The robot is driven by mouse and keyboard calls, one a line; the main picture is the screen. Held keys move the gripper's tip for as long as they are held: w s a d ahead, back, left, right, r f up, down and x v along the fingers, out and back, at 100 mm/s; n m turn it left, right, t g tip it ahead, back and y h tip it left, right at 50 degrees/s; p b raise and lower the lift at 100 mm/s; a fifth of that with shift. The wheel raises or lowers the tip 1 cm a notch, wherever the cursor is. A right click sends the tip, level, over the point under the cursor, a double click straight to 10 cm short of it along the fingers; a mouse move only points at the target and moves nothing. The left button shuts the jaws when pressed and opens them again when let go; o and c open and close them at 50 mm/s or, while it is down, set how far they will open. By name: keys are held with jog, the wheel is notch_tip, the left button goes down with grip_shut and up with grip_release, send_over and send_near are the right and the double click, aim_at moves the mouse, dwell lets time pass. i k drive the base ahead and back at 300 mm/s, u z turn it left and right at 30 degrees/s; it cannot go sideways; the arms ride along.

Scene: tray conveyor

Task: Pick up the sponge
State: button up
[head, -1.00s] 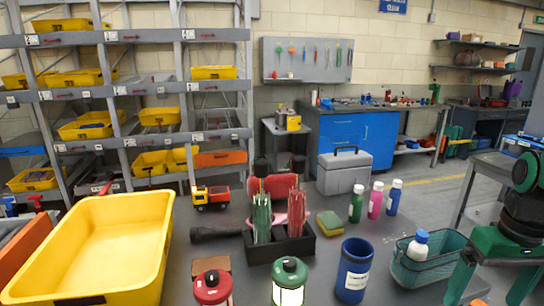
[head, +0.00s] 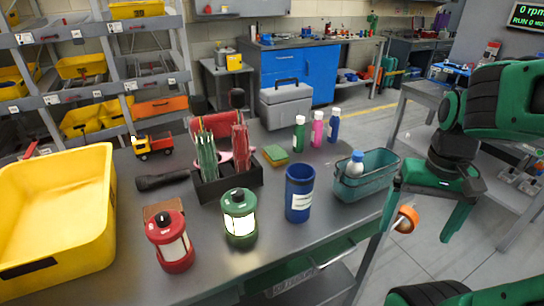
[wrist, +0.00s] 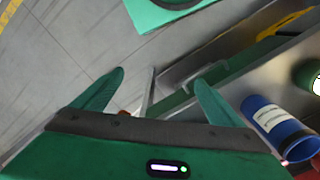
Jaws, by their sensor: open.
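The sponge (head: 275,155) is yellow-green with a darker green layer. It lies flat on the grey table, between the black holder with red and green bundles and the coloured bottles. My gripper (head: 425,222) is open and empty, off the table's right edge, well to the right of the sponge. In the wrist view my open fingers (wrist: 152,90) point at the floor and the table edge. The sponge is not in the wrist view.
A teal basket (head: 366,184) with a white bottle and a blue cup (head: 299,194) stand between gripper and sponge. Green (head: 239,214) and red (head: 170,241) lanterns are in front. Several bottles stand behind. A yellow bin (head: 85,250) is at left.

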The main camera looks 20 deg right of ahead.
aim_at(277, 155)
jog(key=u, duration=0.7)
jog(key=k, duration=0.55)
jog(key=z, duration=0.3)
jog(key=i, duration=1)
